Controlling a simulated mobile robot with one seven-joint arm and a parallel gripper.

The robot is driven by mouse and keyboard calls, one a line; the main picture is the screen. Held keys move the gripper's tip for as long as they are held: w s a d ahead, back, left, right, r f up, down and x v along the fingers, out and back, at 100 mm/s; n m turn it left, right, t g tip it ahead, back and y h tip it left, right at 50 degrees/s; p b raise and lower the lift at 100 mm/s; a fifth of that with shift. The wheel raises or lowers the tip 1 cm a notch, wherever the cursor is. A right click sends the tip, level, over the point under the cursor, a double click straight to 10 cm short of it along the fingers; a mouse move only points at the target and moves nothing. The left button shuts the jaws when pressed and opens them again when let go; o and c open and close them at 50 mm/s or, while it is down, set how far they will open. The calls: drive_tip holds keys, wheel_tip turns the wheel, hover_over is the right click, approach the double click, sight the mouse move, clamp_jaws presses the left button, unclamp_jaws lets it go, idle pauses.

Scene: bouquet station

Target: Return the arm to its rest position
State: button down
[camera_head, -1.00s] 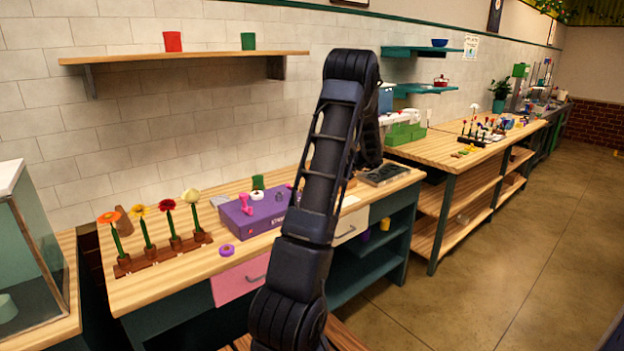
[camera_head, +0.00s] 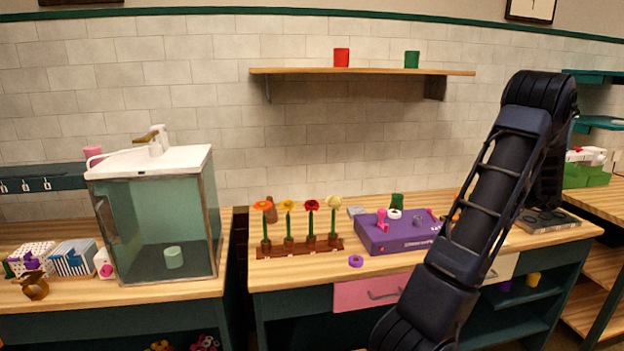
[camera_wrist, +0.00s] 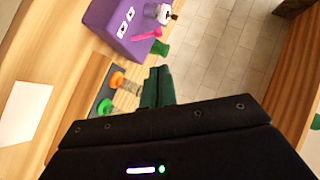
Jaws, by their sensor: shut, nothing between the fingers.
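My arm (camera_head: 470,235) rises from the lower middle of the head view and folds over at the top right. It stands in front of the right part of the middle workbench. In the wrist view my gripper (camera_wrist: 157,87) points away from the camera, its dark fingers together with nothing between them. It is beside the purple box (camera_wrist: 122,25) and near two spools, orange and green. In the head view the gripper is hidden behind the arm.
The purple box (camera_head: 400,232) and a wooden rack with several flowers (camera_head: 300,246) stand on the workbench (camera_head: 300,273). A glass tank (camera_head: 160,215) stands at left. A wall shelf (camera_head: 362,71) holds a red and a green cup. A pink drawer (camera_head: 368,292) is below.

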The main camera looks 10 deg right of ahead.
drive_tip(key=a+r+n+g+h, duration=0.1)
drive_tip(key=a+r+g, duration=0.35)
drive_tip(key=a, duration=1.15)
drive_tip(key=a+r+n+g+h, duration=0.1)
drive_tip(key=a+r+n+g, duration=0.35)
drive_tip(key=a, duration=1.15)
drive_tip(key=s+a+r+t+h, duration=0.2)
drive_tip(key=s+a+h, duration=0.4)
drive_tip(key=s+a, duration=1.2)
drive_tip(key=shift+s+a+r+m+t, duration=0.3)
drive_tip(key=shift+s+m+t, duration=0.05)
drive_tip(key=shift+s+t, duration=0.35)
